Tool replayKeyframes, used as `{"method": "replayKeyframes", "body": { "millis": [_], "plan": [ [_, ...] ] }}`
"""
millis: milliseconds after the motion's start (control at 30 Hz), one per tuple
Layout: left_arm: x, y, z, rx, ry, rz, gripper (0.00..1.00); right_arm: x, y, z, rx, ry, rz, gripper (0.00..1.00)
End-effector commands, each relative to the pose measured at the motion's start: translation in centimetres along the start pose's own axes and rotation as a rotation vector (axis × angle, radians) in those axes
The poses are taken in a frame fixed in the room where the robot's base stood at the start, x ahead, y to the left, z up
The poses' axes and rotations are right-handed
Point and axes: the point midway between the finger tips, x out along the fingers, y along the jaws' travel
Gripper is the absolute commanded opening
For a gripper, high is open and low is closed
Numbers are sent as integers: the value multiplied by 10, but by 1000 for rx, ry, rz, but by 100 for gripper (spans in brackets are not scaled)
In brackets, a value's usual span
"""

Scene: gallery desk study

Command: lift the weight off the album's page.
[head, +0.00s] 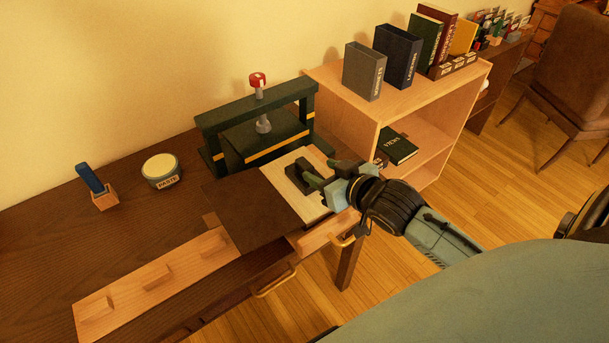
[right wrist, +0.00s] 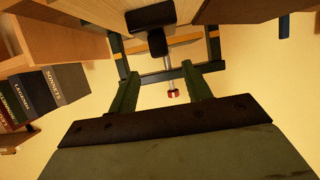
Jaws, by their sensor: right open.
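The album (head: 245,205) lies open on the desk, its dark brown cover to the left and a cream page (head: 312,208) to the right. A small black weight (head: 297,178) rests on the page; it also shows in the right wrist view (right wrist: 150,17) as a dark bar with a block on it. My right gripper (head: 322,174) is open beside the weight, on its right side in the head view. In the right wrist view its fingers (right wrist: 163,76) are apart with nothing held between them. My left gripper is not in view.
A dark green press (head: 265,135) with a red-knobbed screw stands just behind the album. A paste pot (head: 161,170) and a blue-handled tool in a wooden block (head: 105,199) are at left. A wooden rack (head: 155,280) lies in front. A shelf with books (head: 410,95) stands at right.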

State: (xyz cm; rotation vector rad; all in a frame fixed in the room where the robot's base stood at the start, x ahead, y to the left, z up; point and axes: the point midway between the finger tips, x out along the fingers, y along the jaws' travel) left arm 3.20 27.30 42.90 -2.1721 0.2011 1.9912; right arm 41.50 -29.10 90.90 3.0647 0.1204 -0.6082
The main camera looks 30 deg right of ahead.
Motion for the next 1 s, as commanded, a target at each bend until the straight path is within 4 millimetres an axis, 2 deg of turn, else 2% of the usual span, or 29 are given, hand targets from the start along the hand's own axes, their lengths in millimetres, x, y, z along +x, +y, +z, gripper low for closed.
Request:
{"method": "replayKeyframes", "body": {
  "millis": [233, 533, 833, 1000],
  "plan": [
    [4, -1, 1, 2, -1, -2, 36, 16, -1, 0, 0, 0, 0, 49],
    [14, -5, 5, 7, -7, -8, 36, 56, -2, 2, -1, 0, 0, 49],
    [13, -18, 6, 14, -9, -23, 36, 60, -2, 2, -1, -1, 0, 49],
    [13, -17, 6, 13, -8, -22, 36, 60, -2, 2, -1, -1, 0, 28]
  ]
}}
